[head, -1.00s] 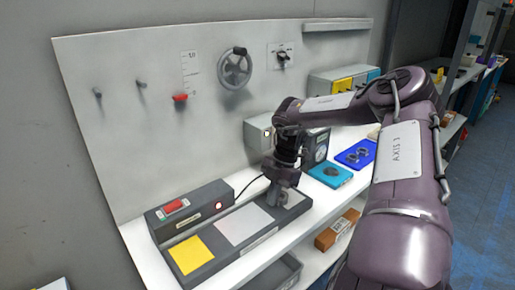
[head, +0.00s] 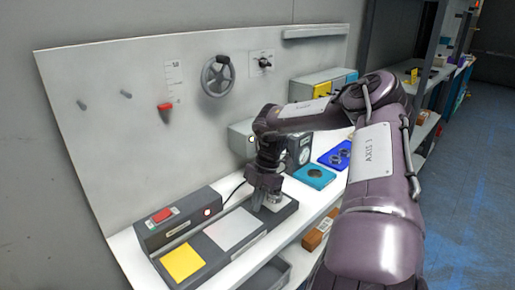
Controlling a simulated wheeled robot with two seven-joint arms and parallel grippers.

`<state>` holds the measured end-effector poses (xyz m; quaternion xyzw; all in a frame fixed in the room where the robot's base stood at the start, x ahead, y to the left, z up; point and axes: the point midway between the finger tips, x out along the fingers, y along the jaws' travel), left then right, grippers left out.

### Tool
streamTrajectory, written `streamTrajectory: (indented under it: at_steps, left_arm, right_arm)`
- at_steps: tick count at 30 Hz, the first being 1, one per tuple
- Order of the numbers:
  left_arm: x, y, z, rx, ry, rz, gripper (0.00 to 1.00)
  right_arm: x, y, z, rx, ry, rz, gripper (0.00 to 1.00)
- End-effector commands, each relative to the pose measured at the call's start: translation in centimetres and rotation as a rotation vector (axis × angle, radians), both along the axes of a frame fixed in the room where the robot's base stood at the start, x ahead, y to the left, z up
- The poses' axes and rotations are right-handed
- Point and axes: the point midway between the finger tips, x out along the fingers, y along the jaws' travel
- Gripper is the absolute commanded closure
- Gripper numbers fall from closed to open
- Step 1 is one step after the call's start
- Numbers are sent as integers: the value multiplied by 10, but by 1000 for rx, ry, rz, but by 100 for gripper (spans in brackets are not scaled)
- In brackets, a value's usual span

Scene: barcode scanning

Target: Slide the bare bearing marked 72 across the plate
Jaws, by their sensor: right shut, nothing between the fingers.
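The long dark grey plate (head: 281,217) lies on the white bench, with a yellow square (head: 183,263) at its near left end and a pale grey square (head: 233,229) at its middle. My right gripper (head: 262,204) points down over the plate's far right end, its fingers shut and empty. A small silvery round piece (head: 274,200) shows just right of the fingers, low at the plate. It may be the bearing, but no marking is readable and I cannot tell whether the fingers touch it. My left gripper is not in view.
A grey box with a red switch (head: 162,215) stands behind the plate. A teal block (head: 314,176) with a dark round part and a blue tray (head: 336,157) with rings lie to the right. A brown box (head: 319,233) sits on the lower shelf. The wall panel (head: 130,140) rises behind.

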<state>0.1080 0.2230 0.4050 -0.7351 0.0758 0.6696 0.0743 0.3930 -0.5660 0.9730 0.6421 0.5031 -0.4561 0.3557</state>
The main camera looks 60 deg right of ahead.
Motion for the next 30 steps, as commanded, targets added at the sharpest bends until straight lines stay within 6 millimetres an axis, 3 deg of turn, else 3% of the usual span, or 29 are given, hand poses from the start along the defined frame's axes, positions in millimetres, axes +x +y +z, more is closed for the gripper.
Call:
streamTrajectory:
  at_steps: [7, 15, 30]
  left_arm:
    - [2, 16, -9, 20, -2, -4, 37]
    - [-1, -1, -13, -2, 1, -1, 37]
    - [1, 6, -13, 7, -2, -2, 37]
  right_arm:
    - [-3, -18, 44, -8, -3, -3, 100]
    - [-7, -31, 84, -6, 1, -2, 100]
    - [-7, -33, 93, -2, -1, -2, 100]
